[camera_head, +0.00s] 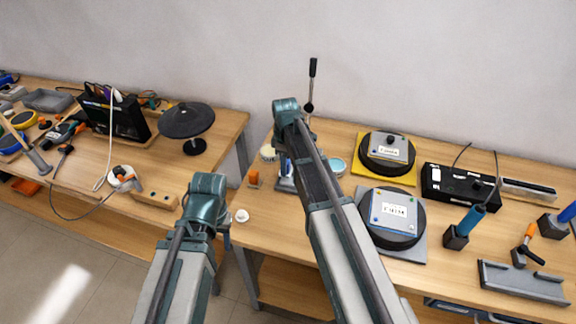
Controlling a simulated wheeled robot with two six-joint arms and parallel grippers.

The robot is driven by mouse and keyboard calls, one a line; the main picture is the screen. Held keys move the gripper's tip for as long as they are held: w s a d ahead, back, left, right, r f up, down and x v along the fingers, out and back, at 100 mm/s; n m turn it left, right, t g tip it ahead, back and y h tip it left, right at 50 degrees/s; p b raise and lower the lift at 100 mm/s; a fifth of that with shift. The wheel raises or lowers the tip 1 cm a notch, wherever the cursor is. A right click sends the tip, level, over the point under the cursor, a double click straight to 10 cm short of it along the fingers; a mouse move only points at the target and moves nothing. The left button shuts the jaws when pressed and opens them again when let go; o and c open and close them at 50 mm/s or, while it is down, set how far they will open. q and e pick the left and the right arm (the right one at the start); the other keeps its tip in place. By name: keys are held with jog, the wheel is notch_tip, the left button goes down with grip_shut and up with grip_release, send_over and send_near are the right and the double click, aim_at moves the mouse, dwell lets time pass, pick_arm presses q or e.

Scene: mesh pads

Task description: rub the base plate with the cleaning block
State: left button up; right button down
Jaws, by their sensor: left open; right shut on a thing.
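My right arm reaches up the middle of the view and bends down to my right gripper (286,182), low over the right table. The gripper is partly hidden by the arm. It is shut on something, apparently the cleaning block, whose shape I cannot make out. Two plate stacks lie right of it: a yellow square plate (361,168) at the back and a grey square plate (418,252) in front. Each carries a black disc with a labelled grey square on top. I cannot tell which is the base plate.
A black box (458,184), a blue-handled tool (471,220) and a grey tray (522,281) stand farther right. An orange block (254,178), a white round piece (242,215) and a light blue dish (334,166) lie near the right gripper. A gap separates the left table (85,195).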

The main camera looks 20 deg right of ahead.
jog(key=shift+s+d+f, duration=0.1)
jog(key=shift+s+d, duration=0.45)
jog(key=shift+d, duration=0.2)
jog(key=shift+s+d, duration=0.55)
jog(key=shift+d, duration=0.2)
jog(key=shift+s+d, duration=0.5)
jog(key=shift+d, duration=0.3)
jog(key=shift+s+d, duration=0.45)
jog(key=shift+d, duration=0.3)
jog(key=shift+w, duration=0.1)
notch_tip(320, 180, up, 6)
jog(key=p, duration=0.6)
jog(key=shift+a, duration=0.1)
